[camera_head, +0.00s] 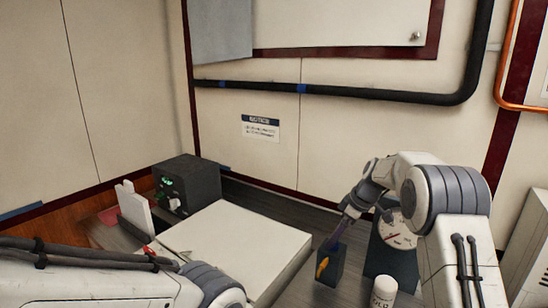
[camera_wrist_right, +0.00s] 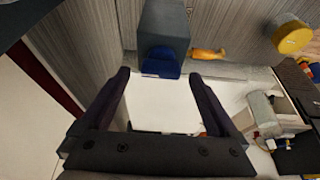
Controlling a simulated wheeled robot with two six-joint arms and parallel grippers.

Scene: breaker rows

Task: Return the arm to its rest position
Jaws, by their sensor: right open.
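My right arm comes in from the right in the head view, and its right gripper (camera_head: 334,240) points down and to the left over a small dark box (camera_head: 331,270) with an orange handle. In the right wrist view the fingers of the right gripper (camera_wrist_right: 165,84) stand apart with nothing held between them. A blue-grey box (camera_wrist_right: 164,28) and an orange handle (camera_wrist_right: 207,54) lie beyond the fingertips there. Part of my left arm (camera_head: 90,285) shows at the bottom left of the head view, but its gripper is out of sight.
A white panel top (camera_head: 240,240) lies left of the right gripper. A dark device with green lights (camera_head: 185,185) stands behind it. A gauge box (camera_head: 388,262) and a white cylinder (camera_head: 383,293) are close to the right arm. A black pipe (camera_head: 350,92) runs along the wall.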

